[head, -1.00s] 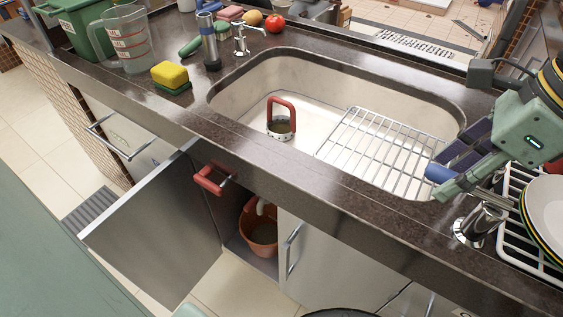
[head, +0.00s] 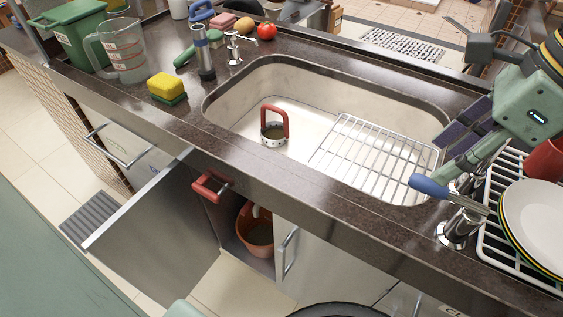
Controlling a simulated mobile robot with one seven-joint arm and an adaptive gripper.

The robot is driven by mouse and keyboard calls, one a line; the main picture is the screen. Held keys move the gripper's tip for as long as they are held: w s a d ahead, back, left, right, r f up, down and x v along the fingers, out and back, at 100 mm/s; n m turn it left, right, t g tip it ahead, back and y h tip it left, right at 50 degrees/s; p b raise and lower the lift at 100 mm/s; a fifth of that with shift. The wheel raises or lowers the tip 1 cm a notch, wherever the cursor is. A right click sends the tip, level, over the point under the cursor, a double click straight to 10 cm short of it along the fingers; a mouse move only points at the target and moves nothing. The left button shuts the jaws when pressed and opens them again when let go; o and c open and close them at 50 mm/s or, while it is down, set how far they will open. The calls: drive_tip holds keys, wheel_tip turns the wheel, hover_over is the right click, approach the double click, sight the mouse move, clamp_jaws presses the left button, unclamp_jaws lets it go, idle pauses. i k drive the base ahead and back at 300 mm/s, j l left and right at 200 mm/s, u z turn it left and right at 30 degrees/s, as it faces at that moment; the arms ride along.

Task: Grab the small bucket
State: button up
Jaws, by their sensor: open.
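A small orange bucket (head: 254,228) stands inside the open cabinet under the counter. Its upper part shows, with a whitish curved part at its rim; the cabinet front hides some of it. My gripper (head: 446,150) is at the right, over the right end of the sink, far from the bucket and higher than it. Its fingers point down and left, and it is open with nothing seen between them. A small round container with a red handle (head: 274,128) stands in the sink.
The cabinet door (head: 155,235) stands open to the left of the bucket. A wire rack (head: 365,158) lies in the sink. A tap (head: 460,225) and plates (head: 535,220) are near my gripper.

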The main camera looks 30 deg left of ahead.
sight(257, 233)
drive_tip(key=k, duration=1)
